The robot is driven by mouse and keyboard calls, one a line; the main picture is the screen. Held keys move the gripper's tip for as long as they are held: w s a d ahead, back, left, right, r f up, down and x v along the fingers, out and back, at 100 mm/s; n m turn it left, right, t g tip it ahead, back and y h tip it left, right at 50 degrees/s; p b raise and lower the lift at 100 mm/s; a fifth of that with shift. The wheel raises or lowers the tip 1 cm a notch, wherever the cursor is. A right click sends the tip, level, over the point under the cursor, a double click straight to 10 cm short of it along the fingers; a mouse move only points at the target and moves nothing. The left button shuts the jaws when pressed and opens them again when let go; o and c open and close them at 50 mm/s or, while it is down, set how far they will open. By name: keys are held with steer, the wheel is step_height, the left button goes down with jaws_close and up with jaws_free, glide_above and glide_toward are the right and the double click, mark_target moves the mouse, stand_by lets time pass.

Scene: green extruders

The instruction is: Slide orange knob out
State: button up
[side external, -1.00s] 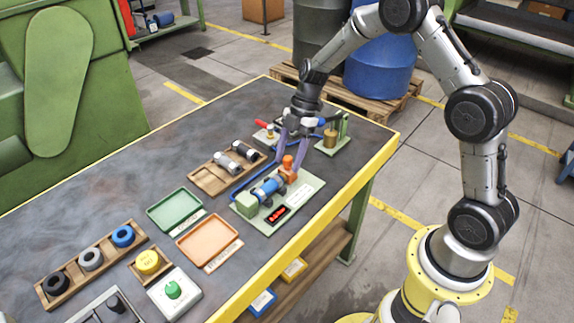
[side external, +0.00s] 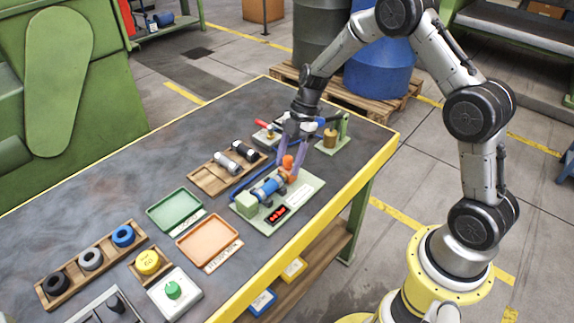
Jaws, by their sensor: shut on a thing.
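The fixture also bears a blue cylinder (side external: 267,188), a light green block (side external: 246,203) and a dark display with red digits (side external: 278,214). My gripper (side external: 291,158) points down over the knob, with its purple fingers on either side of it. The fingers are shut on the knob. The contact itself is small and partly hidden by the fingers.
Behind the fixture is a wooden tray with grey and black cylinders (side external: 228,162). A brass-coloured part on a green stand (side external: 330,138) and a red-handled device (side external: 265,125) stand close to my gripper. Green (side external: 175,211) and orange (side external: 209,240) trays lie left.

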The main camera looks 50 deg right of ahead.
steer(key=shift+d, duration=1.25)
steer(key=o, duration=0.6)
steer(key=shift+d, duration=0.15)
steer(key=shift+r, duration=0.15)
step_height(320, 180, up, 8)
steer(key=shift+r, duration=0.15)
stand_by(0.3)
